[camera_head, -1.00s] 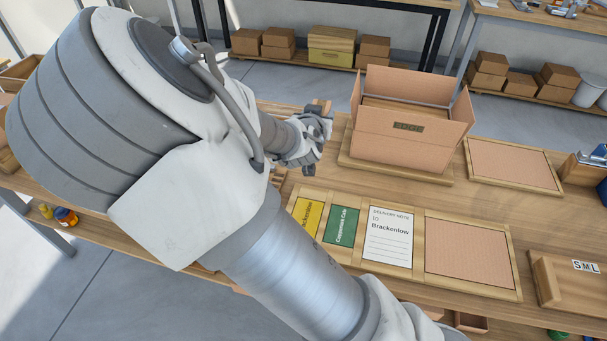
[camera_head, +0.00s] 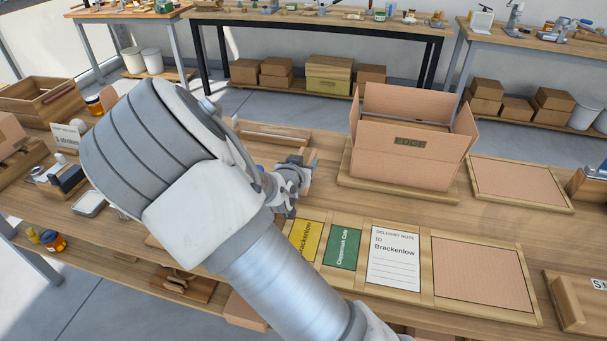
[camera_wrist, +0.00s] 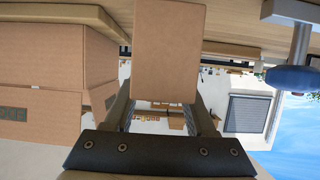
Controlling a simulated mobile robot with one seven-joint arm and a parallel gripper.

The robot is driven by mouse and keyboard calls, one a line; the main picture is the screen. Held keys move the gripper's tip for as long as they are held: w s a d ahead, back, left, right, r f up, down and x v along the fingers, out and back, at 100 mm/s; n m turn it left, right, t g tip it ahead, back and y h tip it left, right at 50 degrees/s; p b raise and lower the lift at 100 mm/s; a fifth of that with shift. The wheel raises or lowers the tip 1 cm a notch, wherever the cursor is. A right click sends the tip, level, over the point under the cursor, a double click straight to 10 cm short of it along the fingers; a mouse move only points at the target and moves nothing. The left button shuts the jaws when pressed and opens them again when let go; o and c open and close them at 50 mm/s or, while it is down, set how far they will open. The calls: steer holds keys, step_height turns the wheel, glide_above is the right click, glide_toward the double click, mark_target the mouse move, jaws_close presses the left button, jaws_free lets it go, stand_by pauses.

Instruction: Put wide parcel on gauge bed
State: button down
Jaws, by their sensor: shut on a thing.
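In the wrist view a plain brown cardboard parcel (camera_wrist: 168,50) sits between the two fingers of my gripper (camera_wrist: 165,112), which is shut on it. I take it to be the wide parcel, though no label shows. In the head view my gripper (camera_head: 292,182) is above the bench, left of the open carton. The parcel is largely hidden there by my arm. A wooden fixture (camera_head: 578,302) with a partly cut-off letter label is at the lower right edge; it may be the gauge bed, but I cannot tell surely.
The open carton (camera_head: 408,160) stands on a wooden base and also shows in the wrist view (camera_wrist: 60,55). A framed tray (camera_head: 519,183) is right of it. Yellow, green and white cards (camera_head: 394,258) and a cardboard-coloured panel (camera_head: 482,272) lie in front.

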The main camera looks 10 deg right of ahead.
steer(key=shift+f+b, duration=0.3)
steer(key=shift+f, duration=1.15)
steer(key=shift+f, duration=0.15)
steer(key=c, duration=0.7)
jaws_free()
steer(key=shift+f, duration=0.1)
steer(key=o, duration=0.5)
steer(key=shift+r, duration=0.2)
